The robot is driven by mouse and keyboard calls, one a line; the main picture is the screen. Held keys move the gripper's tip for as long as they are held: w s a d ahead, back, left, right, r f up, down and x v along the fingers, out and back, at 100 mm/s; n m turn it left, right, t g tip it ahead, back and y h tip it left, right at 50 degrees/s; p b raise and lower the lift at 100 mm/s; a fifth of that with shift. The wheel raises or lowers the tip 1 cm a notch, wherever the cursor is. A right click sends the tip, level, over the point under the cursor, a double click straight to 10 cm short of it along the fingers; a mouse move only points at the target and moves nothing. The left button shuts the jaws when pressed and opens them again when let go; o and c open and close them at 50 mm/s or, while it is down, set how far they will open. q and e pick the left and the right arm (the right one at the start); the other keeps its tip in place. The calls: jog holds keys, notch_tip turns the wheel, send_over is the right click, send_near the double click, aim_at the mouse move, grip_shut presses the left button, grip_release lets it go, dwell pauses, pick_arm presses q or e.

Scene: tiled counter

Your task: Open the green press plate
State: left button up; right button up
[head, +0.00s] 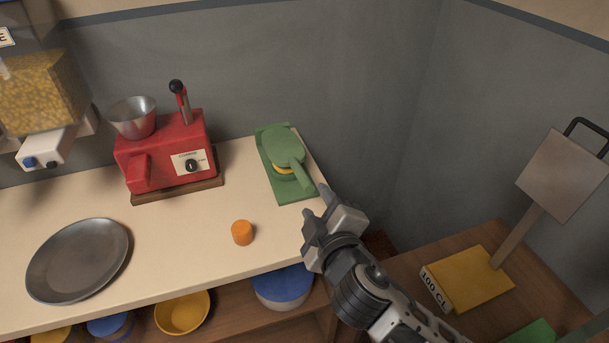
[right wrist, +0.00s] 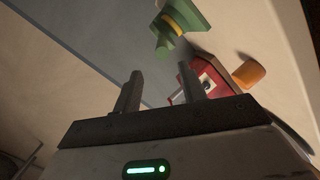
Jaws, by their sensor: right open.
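The green press plate (head: 283,146) is a round lid with a handle that points toward the front right. It lies over a green base board (head: 273,175) with a yellow ring (head: 283,170) showing between them, at the counter's right end. The press also shows at the top of the right wrist view (right wrist: 178,24). My right gripper (head: 325,208) is open and empty, just in front of and to the right of the handle's end. Its two fingers (right wrist: 158,92) show apart in the right wrist view. My left gripper is not in view.
A red machine (head: 165,155) with a metal bowl and lever stands left of the press. An orange cylinder (head: 242,232) and a grey plate (head: 77,262) lie on the counter. A wall stands close behind the press. A lower wooden surface with a yellow box (head: 470,279) is at right.

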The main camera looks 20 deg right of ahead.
aim_at(304, 176)
jog(key=x, duration=1)
jog(key=shift+w+p, duration=0.1)
jog(key=shift+p, duration=0.2)
grip_shut()
